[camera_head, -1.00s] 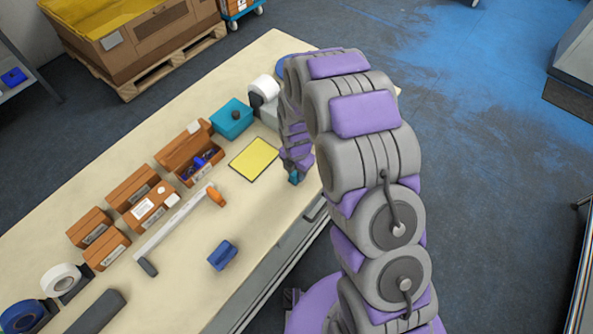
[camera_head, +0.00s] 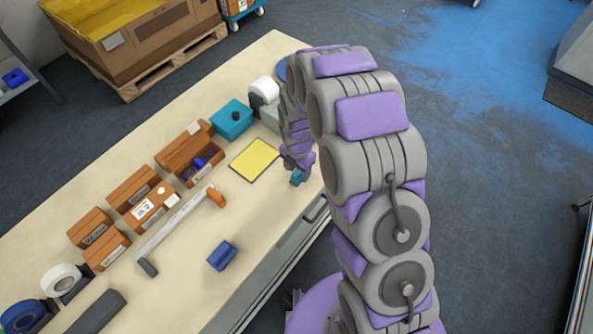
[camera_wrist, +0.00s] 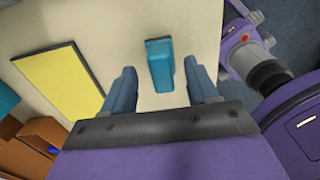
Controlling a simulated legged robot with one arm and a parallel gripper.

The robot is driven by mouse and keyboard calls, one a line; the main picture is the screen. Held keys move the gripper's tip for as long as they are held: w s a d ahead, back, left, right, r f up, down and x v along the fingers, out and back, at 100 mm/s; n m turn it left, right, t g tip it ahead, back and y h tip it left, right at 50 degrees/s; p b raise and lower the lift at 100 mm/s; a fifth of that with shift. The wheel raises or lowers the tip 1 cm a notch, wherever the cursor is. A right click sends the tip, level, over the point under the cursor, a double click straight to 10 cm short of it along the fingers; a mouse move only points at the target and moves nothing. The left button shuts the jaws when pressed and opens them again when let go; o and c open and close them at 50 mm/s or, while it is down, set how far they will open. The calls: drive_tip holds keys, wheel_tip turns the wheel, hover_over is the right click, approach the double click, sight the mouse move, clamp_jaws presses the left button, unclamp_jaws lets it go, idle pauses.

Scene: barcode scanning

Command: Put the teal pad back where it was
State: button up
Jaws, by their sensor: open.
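The teal pad (camera_wrist: 160,62) is a small, narrow teal block on the cream table, near its edge. It shows in the wrist view between and slightly beyond the fingers of my gripper (camera_wrist: 160,74). The fingers are apart, with clear table between each finger and the pad. In the head view my gripper (camera_head: 298,172) is low over the table's right edge, right of the yellow sheet (camera_head: 254,160). A small teal patch shows there; I cannot tell whether it is pad or fingertip. The yellow sheet also shows in the wrist view (camera_wrist: 62,84), left of the gripper.
A teal box with a dark knob (camera_head: 230,120) and an open brown box (camera_head: 196,160) stand left of the yellow sheet. A blue block (camera_head: 222,256) lies nearer. Several brown boxes and tape rolls line the left side. The table between yellow sheet and blue block is mostly clear.

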sight(297, 170)
drive_tip(key=s+d+r+m+p, duration=0.1)
drive_tip(key=s+d+r+m, duration=0.1)
drive_tip(key=r, duration=0.6)
drive_tip(key=s+d+r+m, duration=0.1)
drive_tip(key=s+r+m, duration=0.15)
drive_tip(key=r, duration=0.55)
drive_tip(key=s+d+r+m, duration=0.3)
drive_tip(key=s+r+m, duration=0.1)
drive_tip(key=s+m, duration=0.4)
drive_tip(key=s+d+r+m+g, duration=0.1)
drive_tip(key=s+d+r+m, duration=0.3)
drive_tip(key=s+m, duration=0.4)
drive_tip(key=s+d+r+m, duration=0.4)
drive_tip(key=s+m, duration=0.4)
drive_tip(key=s, duration=0.4)
drive_tip(key=shift+r+g, duration=0.4)
drive_tip(key=shift+w, duration=0.1)
